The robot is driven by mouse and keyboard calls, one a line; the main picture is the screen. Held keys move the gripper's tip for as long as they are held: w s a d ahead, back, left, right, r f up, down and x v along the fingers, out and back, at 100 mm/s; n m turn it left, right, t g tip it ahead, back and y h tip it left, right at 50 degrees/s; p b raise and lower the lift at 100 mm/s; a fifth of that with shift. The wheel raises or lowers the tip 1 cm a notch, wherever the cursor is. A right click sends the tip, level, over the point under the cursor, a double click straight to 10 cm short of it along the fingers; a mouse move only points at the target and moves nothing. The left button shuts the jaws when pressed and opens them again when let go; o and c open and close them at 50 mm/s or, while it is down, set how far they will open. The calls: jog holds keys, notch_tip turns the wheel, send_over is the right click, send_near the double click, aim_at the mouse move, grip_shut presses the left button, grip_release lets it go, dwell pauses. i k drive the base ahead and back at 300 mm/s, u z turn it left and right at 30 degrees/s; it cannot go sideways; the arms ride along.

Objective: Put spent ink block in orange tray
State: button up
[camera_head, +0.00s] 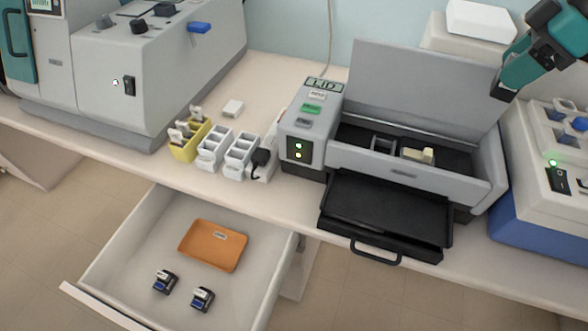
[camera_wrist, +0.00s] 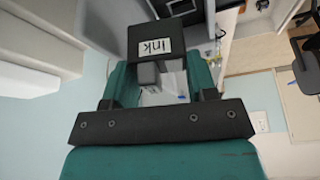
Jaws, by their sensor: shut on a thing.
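My gripper (camera_wrist: 158,75) shows in the wrist view with its teal fingers shut on a black ink block (camera_wrist: 150,30) with a white "ink" label. In the head view my arm is at the upper right, raised over the right side of the grey machine, and the block's details are hard to make out. The orange tray (camera_head: 205,256) lies empty in the open drawer at the lower left, far from my gripper.
The grey machine (camera_head: 410,172) has its lid (camera_head: 415,95) up and a black front tray (camera_head: 385,215) pulled out. A cream piece (camera_head: 420,155) lies inside. Yellow (camera_head: 186,146) and white racks stand left of it. A blue-and-white device (camera_head: 540,215) stands at right.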

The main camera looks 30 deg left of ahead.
aim_at(213, 247)
jog(key=z, duration=1.9)
jog(key=k, duration=1.35)
jog(key=z, duration=0.85)
jog(key=k, duration=1.15)
jog(key=u, duration=1.95)
